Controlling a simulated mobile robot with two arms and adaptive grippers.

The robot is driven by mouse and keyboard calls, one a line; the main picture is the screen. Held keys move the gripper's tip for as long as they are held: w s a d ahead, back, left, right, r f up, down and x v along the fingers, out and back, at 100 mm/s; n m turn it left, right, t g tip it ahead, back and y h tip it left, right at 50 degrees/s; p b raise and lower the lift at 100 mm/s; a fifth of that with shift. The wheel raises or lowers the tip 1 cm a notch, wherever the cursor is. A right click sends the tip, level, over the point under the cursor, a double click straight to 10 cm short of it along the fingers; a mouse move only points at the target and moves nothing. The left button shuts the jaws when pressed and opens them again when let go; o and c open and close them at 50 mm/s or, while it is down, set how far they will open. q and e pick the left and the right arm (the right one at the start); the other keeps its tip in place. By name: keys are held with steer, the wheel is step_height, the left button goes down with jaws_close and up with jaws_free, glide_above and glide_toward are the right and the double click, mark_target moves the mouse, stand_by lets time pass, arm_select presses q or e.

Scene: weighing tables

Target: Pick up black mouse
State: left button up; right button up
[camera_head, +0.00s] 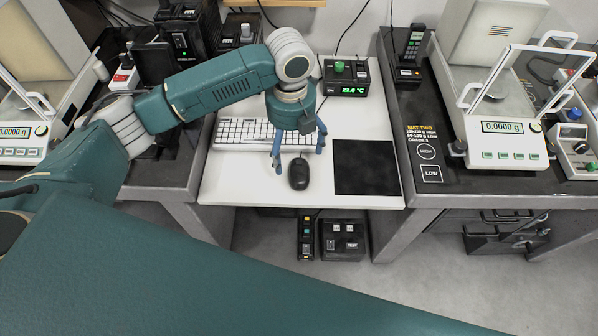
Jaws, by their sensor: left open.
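A black mouse (299,174) lies on the white table (372,114), in front of the keyboard (237,134) and left of a black mat (366,168). Its cord is mostly hidden by my gripper. My left gripper (297,159) is over the back end of the mouse, fingers pointing down and apart. One blue finger shows to the left of the mouse and one to the right. I cannot tell how high the fingertips are above the table, and nothing shows between them but the mouse below. My right gripper is not in view.
A green-display temperature box (346,77) stands at the back of the white table. Dark tables with balances flank it; the right balance (503,127) reads 0.0000 g. Black control boxes (341,239) sit below the table. The table's front edge is clear.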

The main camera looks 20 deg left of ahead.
mark_target(294, 170)
arm_select(q)
step_height(294, 170, down, 10)
steer(key=shift+w+d+f+p, duration=0.1)
steer(key=shift+w+d+p, duration=0.05)
steer(key=shift+p, duration=0.5)
steer(key=c, duration=1.3)
